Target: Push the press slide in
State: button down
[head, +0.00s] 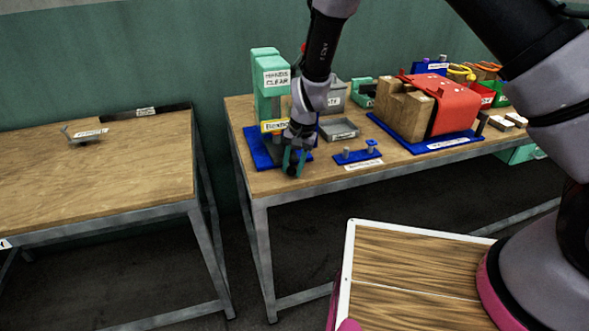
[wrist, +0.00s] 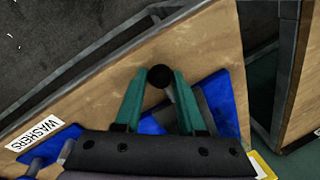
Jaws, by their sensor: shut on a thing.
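The green press (head: 268,90) stands at the left end of the right table, with a "HANDS CLEAR" sign and a blue base (head: 255,148). My gripper (head: 293,168) is low at the front of the press, hiding part of its lower section. In the wrist view, the two teal fingers of my gripper (wrist: 160,82) close around a round black knob (wrist: 159,76). I cannot see clearly how the knob joins the press slide. Part of the blue base (wrist: 222,100) shows beside the fingers, with a dark grey part next to it, and the slide itself is mostly hidden.
A blue stand with pegs (head: 357,154) sits just right of my gripper, by the "WASHERS" label (wrist: 41,133). A grey tray (head: 338,129) is behind it. A red and wooden press (head: 455,105) stands further right. The left table (head: 95,175) is mostly clear.

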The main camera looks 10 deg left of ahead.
jog(key=c, duration=0.5)
grip_release()
jog(key=shift+w+a, duration=0.15)
jog(key=shift+w, duration=0.1)
jog(key=shift+s+r, duration=0.1)
notch_tip(320, 180, up, 10)
jog(key=d, duration=0.2)
jog(key=shift+r, duration=0.2)
